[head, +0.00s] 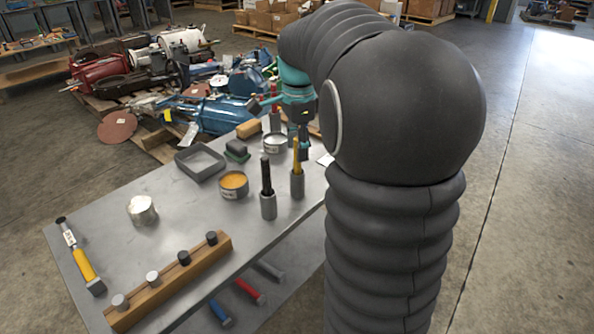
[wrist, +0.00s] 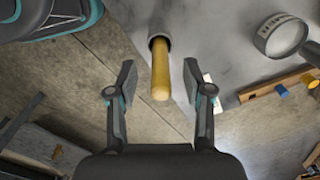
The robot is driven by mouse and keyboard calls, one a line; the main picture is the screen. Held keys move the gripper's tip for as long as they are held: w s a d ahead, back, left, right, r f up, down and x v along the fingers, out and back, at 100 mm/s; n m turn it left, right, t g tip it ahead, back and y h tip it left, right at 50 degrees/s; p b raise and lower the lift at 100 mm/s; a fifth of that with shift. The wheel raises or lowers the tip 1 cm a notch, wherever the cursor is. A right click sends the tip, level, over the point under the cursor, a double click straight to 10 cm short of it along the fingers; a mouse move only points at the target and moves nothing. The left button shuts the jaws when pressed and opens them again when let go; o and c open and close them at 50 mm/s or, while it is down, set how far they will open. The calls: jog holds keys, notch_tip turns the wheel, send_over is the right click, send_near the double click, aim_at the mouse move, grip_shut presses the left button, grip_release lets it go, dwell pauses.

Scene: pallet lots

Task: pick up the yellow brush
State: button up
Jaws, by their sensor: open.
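The yellow brush (head: 296,152) stands upright in a grey cup (head: 297,185) near the table's right edge, with only its yellow handle showing. In the wrist view the yellow handle (wrist: 160,75) sticks out of the grey cup (wrist: 158,34) toward the camera. My gripper (wrist: 159,82) is open, with one finger on each side of the handle and a gap on both sides. In the head view my gripper (head: 303,148) is beside the top of the handle, partly hidden by my arm. The brush's lower end is hidden in the cup.
A second grey cup (head: 268,206) with a black handle (head: 266,175) stands just left. An orange-filled tin (head: 233,185), a grey tray (head: 200,164) and a wooden rack (head: 170,283) share the table. A yellow-handled hammer (head: 82,262) lies at the left; the table's middle is clear.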

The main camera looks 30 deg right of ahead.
aim_at(298, 168)
jog(key=shift+f, duration=1.25)
grip_shut()
jog(key=shift+r, duration=0.1)
